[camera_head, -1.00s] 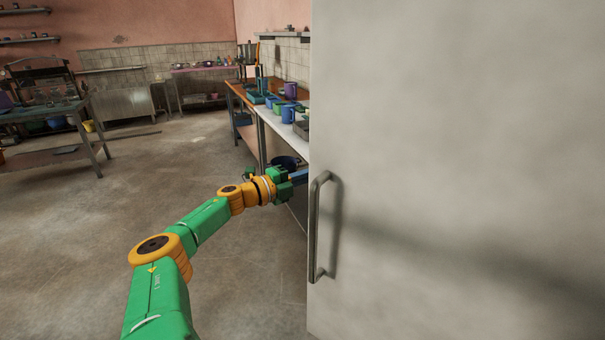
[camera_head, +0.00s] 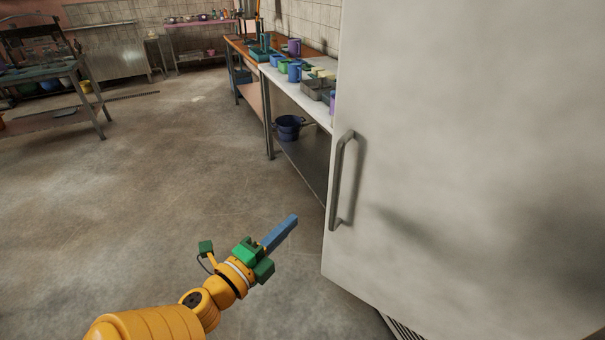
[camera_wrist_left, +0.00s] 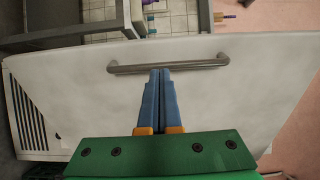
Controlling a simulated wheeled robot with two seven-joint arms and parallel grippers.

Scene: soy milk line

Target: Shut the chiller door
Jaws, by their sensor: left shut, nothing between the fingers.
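The chiller door (camera_head: 450,150) is a large pale panel filling the right of the head view, with a grey bar handle (camera_head: 341,180) near its left edge. In the wrist view the door (camera_wrist_left: 220,90) lies across the picture, with the handle (camera_wrist_left: 205,65) just beyond my fingertips. My left gripper (camera_head: 292,220) is shut and empty, its blue fingers together. In the head view it is left of and below the handle, apart from it. I cannot tell whether the door is flush with its frame. My right gripper is out of view.
Dark vent slats (camera_head: 400,326) show below the door. A white-topped counter (camera_head: 290,88) with mugs stands beyond the door's left edge, with a dark blue pot (camera_head: 289,127) on its lower shelf. Another table (camera_head: 45,95) is at far left. The floor between is clear.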

